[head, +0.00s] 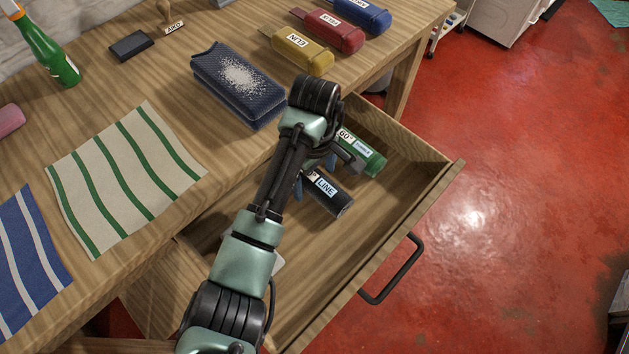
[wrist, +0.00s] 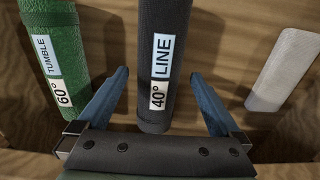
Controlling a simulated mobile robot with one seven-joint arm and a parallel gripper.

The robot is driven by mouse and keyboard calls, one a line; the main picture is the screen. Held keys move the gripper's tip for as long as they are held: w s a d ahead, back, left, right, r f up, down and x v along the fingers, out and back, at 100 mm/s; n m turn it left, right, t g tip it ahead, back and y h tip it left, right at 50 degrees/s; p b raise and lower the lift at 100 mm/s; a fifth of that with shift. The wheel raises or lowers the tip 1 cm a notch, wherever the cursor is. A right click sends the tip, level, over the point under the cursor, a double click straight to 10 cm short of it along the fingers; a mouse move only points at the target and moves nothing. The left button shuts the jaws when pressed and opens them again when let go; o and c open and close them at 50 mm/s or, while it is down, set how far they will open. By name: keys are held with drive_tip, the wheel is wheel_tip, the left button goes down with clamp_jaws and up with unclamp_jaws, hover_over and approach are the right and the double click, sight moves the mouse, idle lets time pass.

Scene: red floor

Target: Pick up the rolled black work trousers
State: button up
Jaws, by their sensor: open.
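The rolled black work trousers (head: 331,195) lie in the open drawer, with a white and blue label reading "LINE". In the wrist view the black roll (wrist: 172,55) stands out between the two blue fingers, its label reading "40° LINE". My gripper (wrist: 163,88) is open, with one finger on each side of the black roll and a visible gap on both sides. In the head view my arm hides part of the roll and most of my gripper (head: 316,185).
A green roll (head: 369,158) labelled "60° TUMBLE" lies left of the black one in the wrist view (wrist: 56,60).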

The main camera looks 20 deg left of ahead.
sight(330, 189)
clamp_jaws()
idle(0.5)
drive_tip(key=shift+r, duration=0.6)
drive_tip(key=d, duration=0.2)
drive_tip(key=s+d, duration=0.1)
drive_tip(key=d, duration=0.1)
drive_tip(key=shift+s+p, duration=0.15)
drive_tip(key=shift+p, duration=0.2)
wheel_tip(330, 189, up, 14)
drive_tip(key=p, duration=0.9)
drive_tip(key=shift+a, duration=0.15)
